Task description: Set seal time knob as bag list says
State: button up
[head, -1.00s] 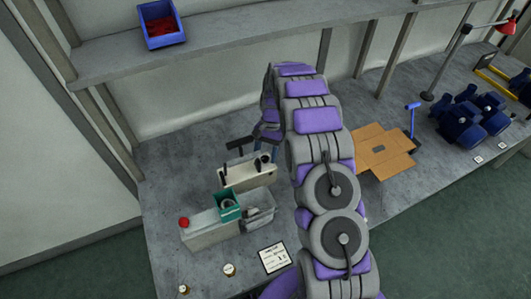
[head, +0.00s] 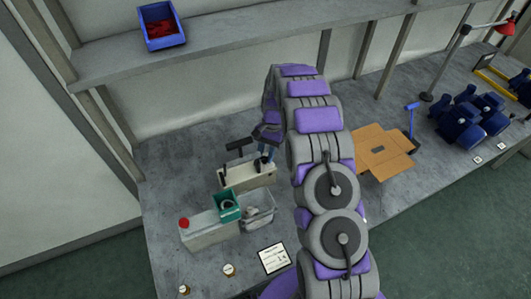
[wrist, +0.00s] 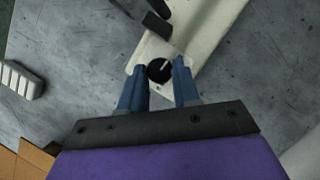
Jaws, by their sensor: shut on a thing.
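The seal time knob (wrist: 159,71) is round and black with a white pointer line, on the end of the cream sealer. In the wrist view its line points up and slightly right. My gripper (wrist: 161,66) has its two blue fingers either side of the knob, shut on it. The cream sealer (head: 246,177), with a dark lever, stands at the bench's left part in the head view. My gripper (head: 266,155) is over its right end there. A black-edged card (head: 274,259), perhaps the bag list, lies near the front edge; its writing is too small to read.
A teal box (head: 227,206), a clear bin (head: 258,210) and a grey unit with a red button (head: 184,223) stand in front of the sealer. Flat cardboard (head: 383,150) lies to the right. A blue bin (head: 161,25) is on the shelf above.

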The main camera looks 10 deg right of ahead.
jog(key=m+p, duration=0.1)
jog(key=m, duration=0.1)
jog(key=m+t+y+p, duration=0.1)
jog(key=p, duration=0.1)
jog(key=shift+s+r+m, duration=0.1)
jog(key=shift+r+m, duration=0.1)
jog(key=shift+m, duration=0.2)
jog(key=shift+d+f+m+t+p, duration=0.1)
jog(key=shift+m+t+p, duration=0.2)
jog(key=shift+m+p, duration=0.35)
jog(key=o, duration=1.1)
jog(key=shift+c, duration=0.2)
